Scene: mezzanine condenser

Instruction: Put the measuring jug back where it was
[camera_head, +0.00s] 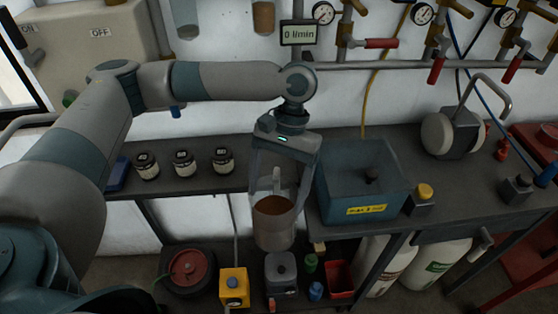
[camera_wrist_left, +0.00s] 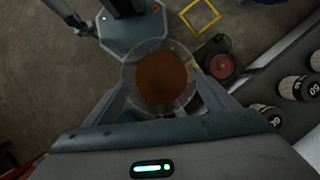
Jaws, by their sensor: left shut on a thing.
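The measuring jug (camera_head: 274,222) is a clear vessel with brown contents, upright in my left gripper (camera_head: 277,195). The gripper's two fingers are shut on its sides, one on each side. The jug hangs at the front edge of the grey bench, in front of the gap left of the blue box. In the left wrist view the jug (camera_wrist_left: 161,82) shows from above as a round rim with brown inside, between the fingertips (camera_wrist_left: 160,90). The floor and my base lie below it there. My right gripper is not in view.
Several dark jars (camera_head: 183,163) stand on the bench to the left. Below are a red reel (camera_head: 190,268), a yellow box (camera_head: 234,287) and a red bin (camera_head: 340,278). Pipes and gauges line the wall.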

